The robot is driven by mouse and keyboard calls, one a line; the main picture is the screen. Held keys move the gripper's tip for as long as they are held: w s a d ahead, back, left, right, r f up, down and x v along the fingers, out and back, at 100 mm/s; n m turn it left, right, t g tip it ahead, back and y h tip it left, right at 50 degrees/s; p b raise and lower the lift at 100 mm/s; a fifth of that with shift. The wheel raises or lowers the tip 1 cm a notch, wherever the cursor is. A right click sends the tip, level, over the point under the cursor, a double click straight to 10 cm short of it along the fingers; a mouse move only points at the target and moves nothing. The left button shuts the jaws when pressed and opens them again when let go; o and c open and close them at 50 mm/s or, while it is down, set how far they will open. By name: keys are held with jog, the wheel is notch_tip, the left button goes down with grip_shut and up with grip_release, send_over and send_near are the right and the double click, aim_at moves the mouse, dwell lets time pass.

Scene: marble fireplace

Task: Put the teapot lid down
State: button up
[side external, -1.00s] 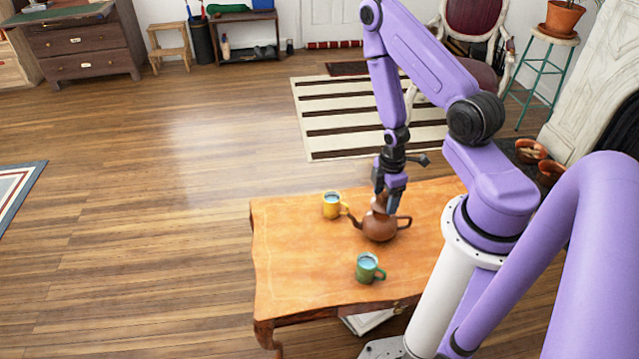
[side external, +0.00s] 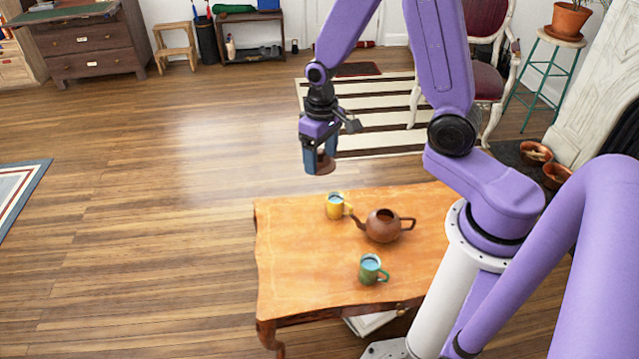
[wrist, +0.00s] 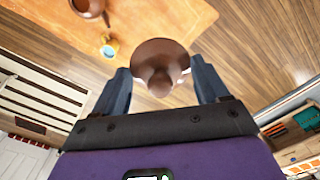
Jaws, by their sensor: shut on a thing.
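My gripper (side external: 318,160) is shut on the brown teapot lid (side external: 325,162). It holds the lid in the air, above and beyond the far left part of the wooden table (side external: 290,275). In the wrist view the lid (wrist: 160,58) sits between the two fingers (wrist: 160,85), its knob toward the camera. The brown teapot (side external: 383,227) stands uncovered on the table, its spout to the left and handle to the right. The teapot also shows in part at the top left of the wrist view (wrist: 88,6).
A yellow mug (side external: 334,206) stands left of the teapot's spout, and a green mug (side external: 370,269) stands nearer the front. Both hold something pale blue. The table's left part is bare. Open wooden floor (side external: 150,220) lies left of the table.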

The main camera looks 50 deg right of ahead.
jog(key=shift+a+r, duration=0.3)
jog(key=shift+r, duration=0.1)
jog(key=s+d+f+m, duration=0.1)
jog(key=s+d+f, duration=0.1)
jog(key=f, duration=0.7)
jog(key=s+d+f, duration=0.2)
jog(key=d+f, duration=0.1)
jog(key=f, duration=0.5)
jog(key=s+d+f+m, duration=0.1)
jog(key=s+d+f, duration=0.1)
jog(key=f, duration=0.7)
jog(key=s+d+f, duration=0.1)
jog(key=s+f, duration=0.5)
jog(key=s, duration=0.2)
send_near(342, 249)
jog(key=shift+s+a+f, duration=0.25)
jog(key=shift+s+f, duration=0.4)
jog(key=shift+s, duration=0.15)
jog(key=shift+w+d+f, duration=0.25)
jog(key=shift+w+f, duration=0.5)
jog(key=shift+f, duration=1.75)
jog(key=shift+f, duration=0.1)
